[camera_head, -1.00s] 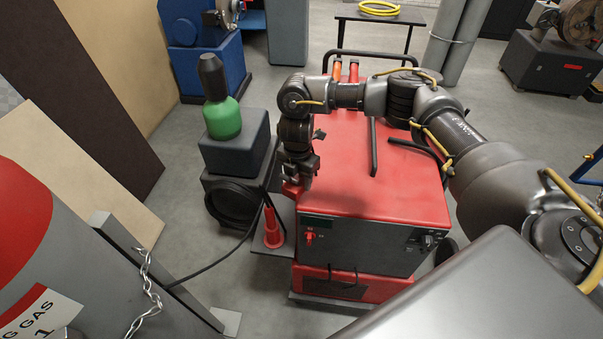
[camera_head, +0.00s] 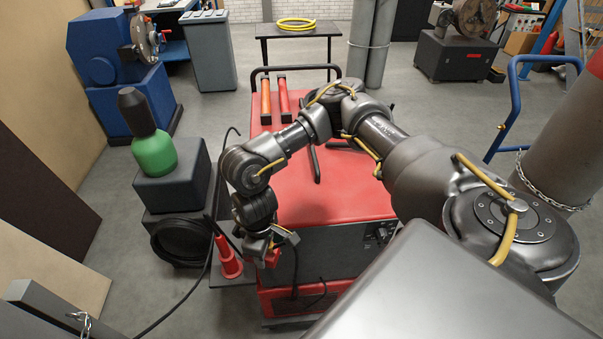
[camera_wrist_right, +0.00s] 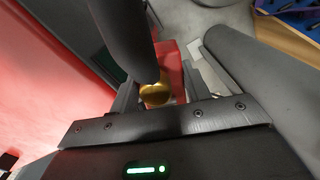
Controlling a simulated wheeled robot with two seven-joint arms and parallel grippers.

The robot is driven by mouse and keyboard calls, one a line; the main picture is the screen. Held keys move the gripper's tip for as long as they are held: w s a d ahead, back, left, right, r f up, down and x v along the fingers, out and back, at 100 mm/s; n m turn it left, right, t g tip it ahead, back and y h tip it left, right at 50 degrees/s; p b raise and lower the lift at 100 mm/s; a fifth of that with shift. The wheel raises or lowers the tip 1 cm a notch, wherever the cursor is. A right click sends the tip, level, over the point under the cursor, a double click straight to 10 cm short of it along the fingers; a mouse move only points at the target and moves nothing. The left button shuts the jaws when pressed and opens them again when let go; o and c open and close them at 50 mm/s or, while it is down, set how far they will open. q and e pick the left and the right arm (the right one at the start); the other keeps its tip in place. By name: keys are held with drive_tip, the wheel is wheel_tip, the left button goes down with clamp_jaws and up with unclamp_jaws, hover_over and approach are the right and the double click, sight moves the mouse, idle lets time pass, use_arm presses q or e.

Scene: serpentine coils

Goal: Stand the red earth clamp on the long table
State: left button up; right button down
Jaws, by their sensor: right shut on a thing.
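My right gripper (camera_head: 268,252) hangs at the left front edge of the red welding machine (camera_head: 335,195), pointing down. It is shut on a small red piece (camera_head: 273,258), which I take to be the red earth clamp. In the right wrist view the red clamp (camera_wrist_right: 172,58) shows between the fingers, with a brass-coloured round part (camera_wrist_right: 155,93) at the near end. The fingers hide much of it. My left gripper is not in view. I cannot tell any long table for certain; a dark table (camera_head: 264,32) stands at the back.
A red cone-shaped piece (camera_head: 228,260) stands on a low shelf left of the machine, close to my gripper. A green bottle (camera_head: 154,150) stands on a dark box beside a black coil (camera_head: 180,242). A yellow coil (camera_head: 295,24) lies on the back table. Grey floor is open behind.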

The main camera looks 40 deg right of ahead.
wheel_tip(320, 180, down, 15)
drive_tip(key=b, duration=1.3)
drive_tip(key=shift+s+m, duration=0.2)
drive_tip(key=shift+m, duration=0.1)
drive_tip(key=shift+f, duration=0.1)
